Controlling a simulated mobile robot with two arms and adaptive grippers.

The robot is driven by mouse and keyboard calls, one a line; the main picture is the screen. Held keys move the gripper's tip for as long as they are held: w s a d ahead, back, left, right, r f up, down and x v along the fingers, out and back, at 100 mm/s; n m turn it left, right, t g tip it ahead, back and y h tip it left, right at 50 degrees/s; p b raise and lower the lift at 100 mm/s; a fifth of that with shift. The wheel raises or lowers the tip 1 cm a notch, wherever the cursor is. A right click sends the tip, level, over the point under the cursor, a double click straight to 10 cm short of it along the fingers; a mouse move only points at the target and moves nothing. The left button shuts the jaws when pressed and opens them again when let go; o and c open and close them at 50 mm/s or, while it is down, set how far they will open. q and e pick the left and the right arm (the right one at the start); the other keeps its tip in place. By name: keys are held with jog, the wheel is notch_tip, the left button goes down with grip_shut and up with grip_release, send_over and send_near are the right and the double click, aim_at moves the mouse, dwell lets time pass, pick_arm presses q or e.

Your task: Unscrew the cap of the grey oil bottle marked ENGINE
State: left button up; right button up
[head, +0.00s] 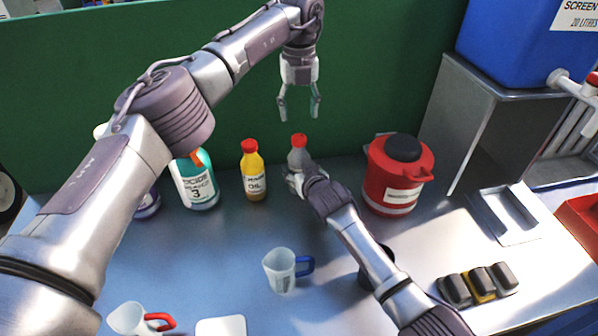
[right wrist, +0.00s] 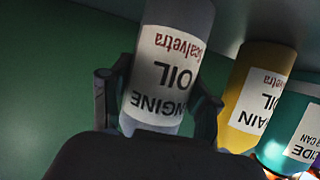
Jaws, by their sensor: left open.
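The grey oil bottle (head: 297,158) stands upright at the back of the counter with its red cap (head: 299,140) on. In the right wrist view the ENGINE OIL label of the grey bottle (right wrist: 165,75) appears upside down; the cap is out of that view. My right gripper (head: 294,180) is at the bottle's lower body, and its fingers in the right wrist view (right wrist: 160,100) lie against both sides, shut on it. My left gripper (head: 299,112) is open and empty, pointing down above the cap with a gap between.
A yellow oil bottle (head: 254,172) and a teal bottle (head: 196,182) stand left of the grey one. A red container (head: 392,180) stands right. A clear jug (head: 280,270) with a blue handle is in front. A green wall (head: 380,80) is behind.

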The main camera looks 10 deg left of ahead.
aim_at(299, 137)
grip_shut()
pick_arm(q)
jog(key=m, duration=0.3)
jog(key=shift+m, duration=0.4)
jog(key=m, duration=0.8)
jog(key=shift+m, duration=0.3)
jog(key=m, duration=1.4)
jog(key=shift+m, duration=0.3)
jog(key=m, duration=0.8)
jog(key=shift+m, duration=0.3)
jog(key=shift+f, duration=4)
